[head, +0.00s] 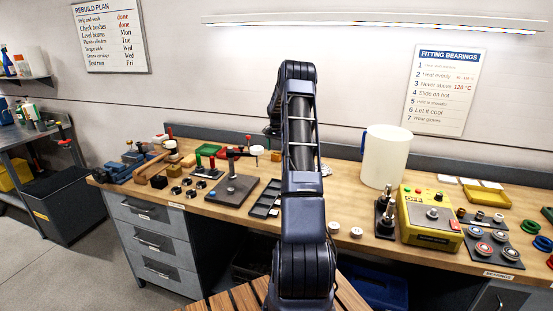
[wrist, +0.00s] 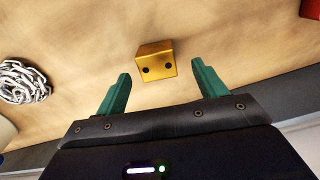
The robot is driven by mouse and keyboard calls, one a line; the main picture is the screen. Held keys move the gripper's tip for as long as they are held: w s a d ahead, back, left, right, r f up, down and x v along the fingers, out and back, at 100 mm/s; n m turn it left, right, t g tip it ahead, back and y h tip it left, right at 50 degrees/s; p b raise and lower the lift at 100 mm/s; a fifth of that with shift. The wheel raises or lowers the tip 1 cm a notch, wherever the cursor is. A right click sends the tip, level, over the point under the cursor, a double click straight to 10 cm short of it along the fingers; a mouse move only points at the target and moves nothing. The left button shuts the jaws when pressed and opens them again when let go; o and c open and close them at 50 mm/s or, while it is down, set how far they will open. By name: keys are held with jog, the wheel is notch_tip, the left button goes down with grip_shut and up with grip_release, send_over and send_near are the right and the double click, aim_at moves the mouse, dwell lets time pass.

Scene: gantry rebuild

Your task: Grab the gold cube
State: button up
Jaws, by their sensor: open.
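The gold cube (wrist: 155,61) sits on the wooden bench top in the wrist view, with two dark round dots on the face toward me. My gripper (wrist: 160,74) is open, its two green fingers pointing toward the cube. The cube lies in line with the gap between the fingertips, mostly just beyond them, and nothing is held. I cannot tell how high the fingers are above the bench. In the head view my arm reaches out over the bench, and its end is largely hidden behind its links. I cannot pick out the cube for sure there.
A coiled pale bundle (wrist: 24,82) lies left of the cube, and a red thing (wrist: 312,8) is at the upper right corner. On the bench, a white cylinder (head: 387,157) and a yellow box (head: 430,215) stand right of my arm. Tools and a black tray (head: 265,199) are left.

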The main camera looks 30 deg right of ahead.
aim_at(277, 153)
jog(key=f, duration=0.4)
jog(key=shift+s+f, duration=0.2)
jog(key=shift+f, duration=0.1)
jog(key=c, duration=1.2)
